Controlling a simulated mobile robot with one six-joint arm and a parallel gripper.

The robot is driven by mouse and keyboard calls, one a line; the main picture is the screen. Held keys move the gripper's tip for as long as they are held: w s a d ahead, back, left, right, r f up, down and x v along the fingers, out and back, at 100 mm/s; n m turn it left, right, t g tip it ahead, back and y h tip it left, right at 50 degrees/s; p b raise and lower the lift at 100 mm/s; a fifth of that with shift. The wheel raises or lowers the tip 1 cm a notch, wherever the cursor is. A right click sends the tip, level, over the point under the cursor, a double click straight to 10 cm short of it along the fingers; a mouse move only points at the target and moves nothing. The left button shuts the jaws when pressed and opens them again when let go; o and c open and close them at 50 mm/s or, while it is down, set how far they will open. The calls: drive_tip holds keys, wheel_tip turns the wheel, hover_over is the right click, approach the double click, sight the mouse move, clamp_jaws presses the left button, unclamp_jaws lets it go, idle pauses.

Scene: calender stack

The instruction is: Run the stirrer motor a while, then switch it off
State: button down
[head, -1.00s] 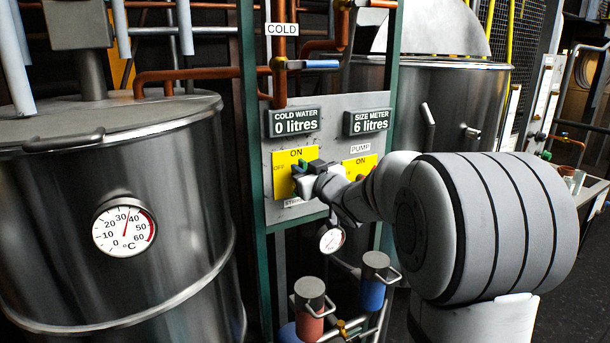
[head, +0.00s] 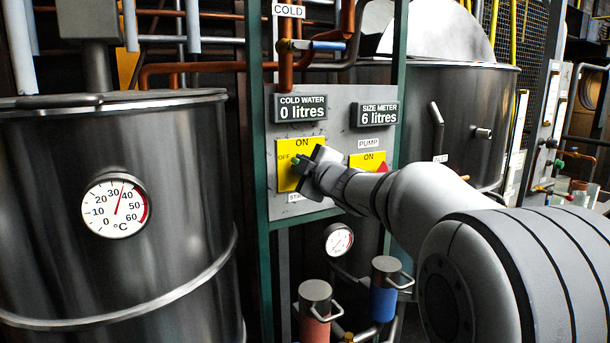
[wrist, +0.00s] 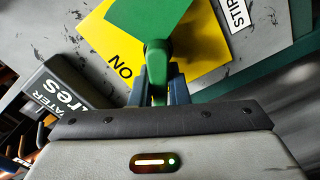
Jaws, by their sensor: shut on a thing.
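The stirrer switch has a yellow plate (head: 286,178) marked ON at the top and OFF at the left, on the grey panel. Its green handle (head: 299,162) is mostly hidden by my gripper (head: 308,170) in the head view. In the wrist view the green handle (wrist: 158,62) stands between the two fingers of my gripper (wrist: 158,92), which are shut on it. The ON mark lies left of the handle there, and a partly cut label begins STIR. I cannot tell surely whether the handle points to ON or OFF.
The pump switch (head: 368,160) is close right of my gripper. Displays above read cold water 0 litres (head: 301,108) and size meter 6 litres (head: 376,115). A steel vat (head: 170,200) with a dial thermometer (head: 115,207) stands left; another vat (head: 470,120) is behind right.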

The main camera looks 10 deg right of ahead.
drive_tip(key=n+b, duration=0.1)
drive_tip(key=f+n+b, duration=0.1)
drive_tip(key=n, duration=0.1)
drive_tip(key=n+b, duration=0.2)
drive_tip(key=shift+a+f, duration=0.15)
drive_tip(key=shift+f, duration=0.1)
drive_tip(key=shift+n, duration=0.4)
drive_tip(key=c, duration=1.4)
unclamp_jaws()
drive_tip(key=shift+r, duration=0.1)
drive_tip(key=v, duration=0.8)
